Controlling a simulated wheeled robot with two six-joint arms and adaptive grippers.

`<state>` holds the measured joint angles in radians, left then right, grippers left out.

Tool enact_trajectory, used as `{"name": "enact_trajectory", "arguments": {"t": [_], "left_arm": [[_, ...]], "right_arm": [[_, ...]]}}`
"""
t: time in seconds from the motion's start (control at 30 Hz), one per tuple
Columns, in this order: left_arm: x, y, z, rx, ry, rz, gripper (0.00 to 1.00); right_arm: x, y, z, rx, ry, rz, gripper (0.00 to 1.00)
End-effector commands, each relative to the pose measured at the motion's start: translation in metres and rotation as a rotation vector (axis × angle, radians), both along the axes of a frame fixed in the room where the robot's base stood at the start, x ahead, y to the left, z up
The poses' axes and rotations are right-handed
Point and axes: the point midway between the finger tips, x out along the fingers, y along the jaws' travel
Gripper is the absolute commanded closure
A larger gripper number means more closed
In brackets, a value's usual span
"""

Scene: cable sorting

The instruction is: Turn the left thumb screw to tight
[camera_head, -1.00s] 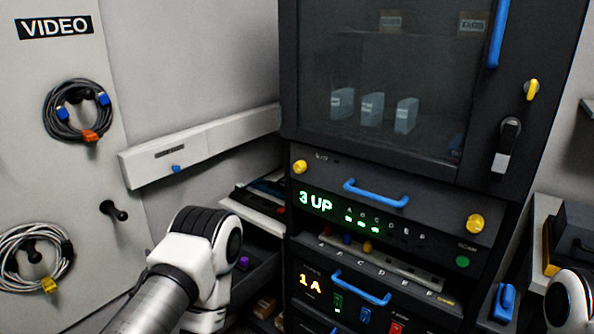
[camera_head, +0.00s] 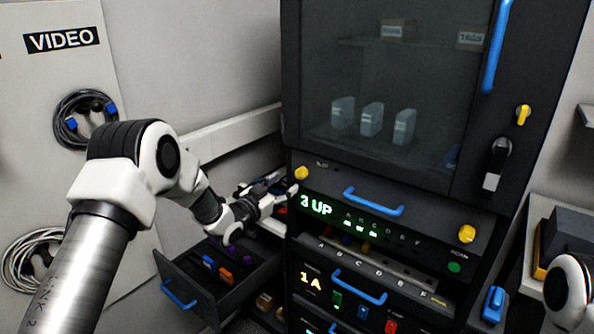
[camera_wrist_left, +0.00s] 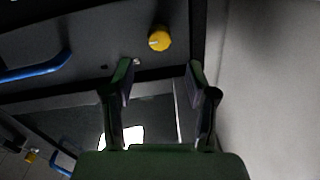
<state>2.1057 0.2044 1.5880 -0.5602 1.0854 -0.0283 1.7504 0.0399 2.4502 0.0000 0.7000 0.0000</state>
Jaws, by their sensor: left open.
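The left thumb screw is a yellow knob (camera_head: 301,173) at the upper left corner of the dark panel (camera_head: 420,222) that bears the green "3 UP" display. It also shows in the left wrist view (camera_wrist_left: 159,38), beyond the fingertips and above the gap between them. My left gripper (camera_head: 284,194) is open and empty, just to the lower left of the knob and apart from it. Its two fingers show in the left wrist view (camera_wrist_left: 160,78). A second yellow thumb screw (camera_head: 466,233) sits at the panel's right end. Part of my right arm shows at the right edge; its gripper is out of view.
A blue handle (camera_head: 373,201) sticks out between the two screws. A glass-fronted cabinet (camera_head: 345,60) is above. An open drawer (camera_head: 190,285) with small colored items stands below my left arm. Cable coils hang on the VIDEO board (camera_head: 120,190) at left.

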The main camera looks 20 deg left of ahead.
Motion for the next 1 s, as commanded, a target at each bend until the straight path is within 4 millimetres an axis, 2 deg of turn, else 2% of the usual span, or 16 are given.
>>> {"name": "enact_trajectory", "arguments": {"t": [0.33,0.47,0.67,0.7,0.77,0.8,0.87,1.0], "left_arm": [[0.057,-0.019,-0.002,0.001,0.005,0.0,0.43],[0.067,-0.023,-0.004,0.001,0.006,0.0,0.43],[0.068,-0.023,-0.004,-0.001,0.007,0.001,0.43],[0.068,-0.023,-0.004,-0.001,0.007,0.001,0.47],[0.068,-0.023,-0.004,-0.001,0.007,0.001,0.68],[0.068,-0.023,-0.004,-0.001,0.007,0.001,0.82],[0.068,-0.023,-0.004,-0.001,0.007,0.001,1.0],[0.068,-0.023,-0.004,-0.001,0.007,0.001,1.0]], "right_arm": [[0.0,0.0,0.019,0.0,0.0,0.0,0.28],[0.0,0.0,0.02,0.0,0.0,0.0,0.28],[0.0,0.0,0.019,0.0,0.0,0.0,0.28],[0.0,0.0,0.019,0.0,0.0,0.0,0.28],[0.0,0.0,0.019,0.0,0.0,0.0,0.28],[0.0,0.0,0.019,0.0,0.0,0.0,0.28],[0.0,0.0,0.019,0.0,0.0,0.0,0.28],[0.0,0.0,0.019,0.0,0.0,0.0,0.28]]}}
